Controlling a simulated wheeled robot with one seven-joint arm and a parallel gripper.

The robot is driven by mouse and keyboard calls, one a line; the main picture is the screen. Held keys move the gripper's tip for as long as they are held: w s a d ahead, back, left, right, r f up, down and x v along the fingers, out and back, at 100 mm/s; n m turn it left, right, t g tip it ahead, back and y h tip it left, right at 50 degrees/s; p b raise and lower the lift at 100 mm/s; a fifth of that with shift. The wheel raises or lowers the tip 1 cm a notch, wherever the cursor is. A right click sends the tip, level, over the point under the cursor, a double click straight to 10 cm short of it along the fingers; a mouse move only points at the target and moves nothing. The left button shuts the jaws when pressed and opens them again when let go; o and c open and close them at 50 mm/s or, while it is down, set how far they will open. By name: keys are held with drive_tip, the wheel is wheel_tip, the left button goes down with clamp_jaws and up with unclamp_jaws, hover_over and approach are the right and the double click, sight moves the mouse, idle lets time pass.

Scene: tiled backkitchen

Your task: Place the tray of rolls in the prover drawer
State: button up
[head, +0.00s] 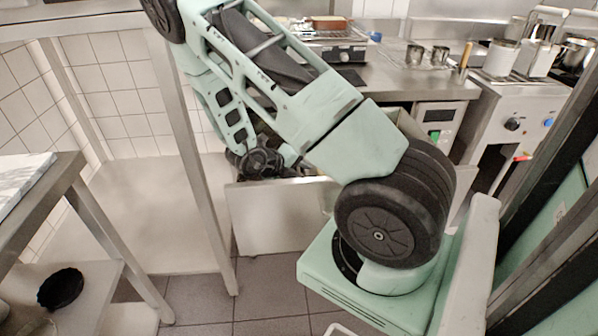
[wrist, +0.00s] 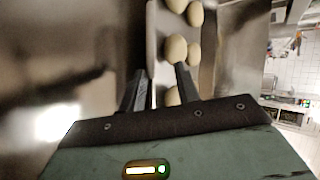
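In the wrist view, several pale round rolls (wrist: 176,47) sit in a narrow visible strip of the tray (wrist: 153,42). My gripper (wrist: 161,72) has its two fingers apart at the tray's near end, one finger on each side of its left edge. I cannot tell whether they touch it. In the head view, a pulled-out drawer with a plain steel front (head: 275,218) stands low under the counter. My gripper (head: 262,163) is just behind and above that front. My arm hides most of the drawer's inside and the tray. Whether the tray rests on the drawer floor is hidden.
A steel counter (head: 415,82) behind holds small metal cups (head: 414,54) and a cooker (head: 335,52). A steel table leg (head: 190,150) stands close left of the drawer. A black fluted tin (head: 60,288) sits lower left.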

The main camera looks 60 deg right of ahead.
drive_tip(key=v, duration=1.2)
drive_tip(key=shift+p, duration=0.45)
drive_tip(key=shift+d, duration=0.1)
